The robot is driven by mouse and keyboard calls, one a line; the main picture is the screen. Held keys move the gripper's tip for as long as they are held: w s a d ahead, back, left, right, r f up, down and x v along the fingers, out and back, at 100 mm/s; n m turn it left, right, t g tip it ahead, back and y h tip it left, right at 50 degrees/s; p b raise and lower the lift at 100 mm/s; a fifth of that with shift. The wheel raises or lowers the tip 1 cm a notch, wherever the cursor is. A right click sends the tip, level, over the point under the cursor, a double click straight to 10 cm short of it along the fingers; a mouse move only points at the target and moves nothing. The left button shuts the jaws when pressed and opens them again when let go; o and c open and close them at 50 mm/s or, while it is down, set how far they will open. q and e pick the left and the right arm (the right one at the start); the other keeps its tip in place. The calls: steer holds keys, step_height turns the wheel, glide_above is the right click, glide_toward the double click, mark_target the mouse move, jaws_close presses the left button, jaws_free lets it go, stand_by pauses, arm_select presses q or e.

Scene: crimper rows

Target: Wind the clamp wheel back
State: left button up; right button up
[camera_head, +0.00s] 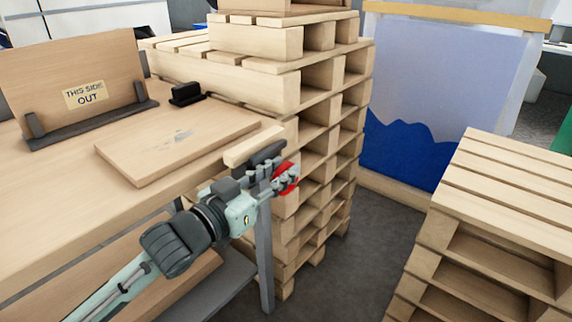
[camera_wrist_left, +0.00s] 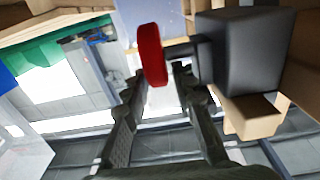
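The red clamp wheel (camera_head: 284,181) sits at the near right end of the workbench, beside the dark clamp body (camera_head: 262,156). My left gripper (camera_head: 291,174) is at the wheel and partly covers it. In the left wrist view the wheel (camera_wrist_left: 152,54) stands edge-on at the fingertips, on a short shaft from the dark clamp block (camera_wrist_left: 243,52). The two fingers (camera_wrist_left: 163,80) are apart: the left one is close to the wheel, and a gap shows between the wheel and the right one. I cannot tell whether either touches. My right gripper is not in view.
A flat board (camera_head: 180,140) lies on the workbench (camera_head: 40,215). An upright board with a "THIS SIDE OUT" label (camera_head: 85,95) stands behind it. Tall pallets (camera_head: 335,100) rise just behind the gripper. Another pallet stack (camera_head: 500,190) stands right, with open floor (camera_head: 365,250) between.

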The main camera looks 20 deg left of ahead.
arm_select(q)
steer(key=shift+x, duration=0.9)
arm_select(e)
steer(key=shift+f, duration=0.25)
arm_select(q)
steer(key=shift+c, duration=0.3)
jaws_close()
steer(key=shift+f, duration=0.1)
steer(key=t+b, duration=0.1)
steer(key=b, duration=0.1)
steer(key=shift+s+b, duration=0.15)
steer(key=shift+b, duration=0.2)
steer(key=shift+h, duration=0.3)
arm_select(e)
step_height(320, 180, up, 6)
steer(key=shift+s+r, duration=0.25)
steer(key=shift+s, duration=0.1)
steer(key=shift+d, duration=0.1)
arm_select(q)
steer(key=shift+o, duration=0.3)
jaws_free()
